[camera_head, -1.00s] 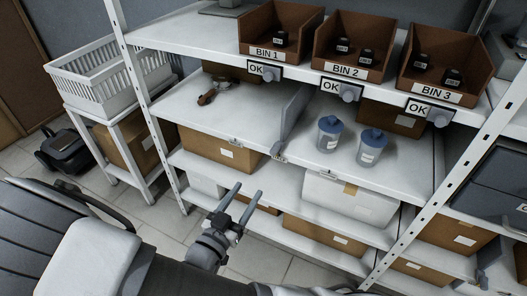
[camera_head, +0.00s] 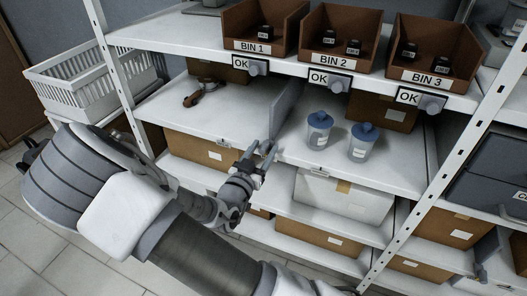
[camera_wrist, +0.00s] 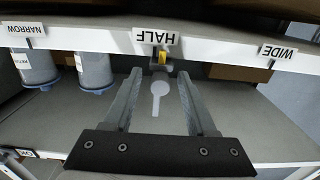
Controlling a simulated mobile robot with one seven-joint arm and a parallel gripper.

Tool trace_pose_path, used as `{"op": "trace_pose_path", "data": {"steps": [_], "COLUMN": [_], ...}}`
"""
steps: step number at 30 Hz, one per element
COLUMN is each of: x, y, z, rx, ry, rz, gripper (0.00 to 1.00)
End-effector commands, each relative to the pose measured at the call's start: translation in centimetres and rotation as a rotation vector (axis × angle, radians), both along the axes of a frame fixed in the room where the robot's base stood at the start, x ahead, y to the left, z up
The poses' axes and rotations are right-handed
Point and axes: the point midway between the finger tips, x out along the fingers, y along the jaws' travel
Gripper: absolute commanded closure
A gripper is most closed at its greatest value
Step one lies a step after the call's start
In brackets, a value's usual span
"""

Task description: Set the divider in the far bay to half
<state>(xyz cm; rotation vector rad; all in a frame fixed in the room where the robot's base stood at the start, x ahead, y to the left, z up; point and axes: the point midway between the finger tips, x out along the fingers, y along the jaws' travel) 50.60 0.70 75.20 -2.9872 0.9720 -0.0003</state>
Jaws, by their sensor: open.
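The divider (camera_head: 285,105) is a grey upright panel on the middle shelf (camera_head: 225,112), between a brown-handled item and two jars. My gripper (camera_head: 268,150) is open at the shelf's front edge, by the divider's front end, and partly covers it. In the wrist view, which is upside down, the gripper (camera_wrist: 158,88) has its fingers apart below the HALF label (camera_wrist: 156,37). A small yellow piece (camera_wrist: 161,55) lines up with that label. A pale keyhole-shaped part (camera_wrist: 157,95) shows between the fingers; I cannot tell whether they touch anything. The NARROW label (camera_wrist: 28,30) and WIDE label (camera_wrist: 277,51) flank HALF.
Two blue-lidded jars (camera_head: 319,132) (camera_head: 363,143) stand right of the divider. The brown-handled item (camera_head: 202,92) lies left of it. Bins (camera_head: 258,28) stand on the shelf above, with OK tags and knobs (camera_head: 257,67) along its edge. Boxes fill the lower shelf.

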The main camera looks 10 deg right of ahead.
Motion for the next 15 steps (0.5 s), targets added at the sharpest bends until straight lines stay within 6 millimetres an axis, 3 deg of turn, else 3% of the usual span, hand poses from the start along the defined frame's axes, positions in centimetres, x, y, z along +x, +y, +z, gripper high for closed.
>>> {"op": "trace_pose_path", "data": {"steps": [11,15], "x": [0.5,0.49], "y": [-0.35,-0.34], "z": [0.02,0.01], "rx": [-0.001,-0.001], "ry": [0.001,0.001], "rz": [0.001,0.001], "gripper": [0.43,0.68]}}
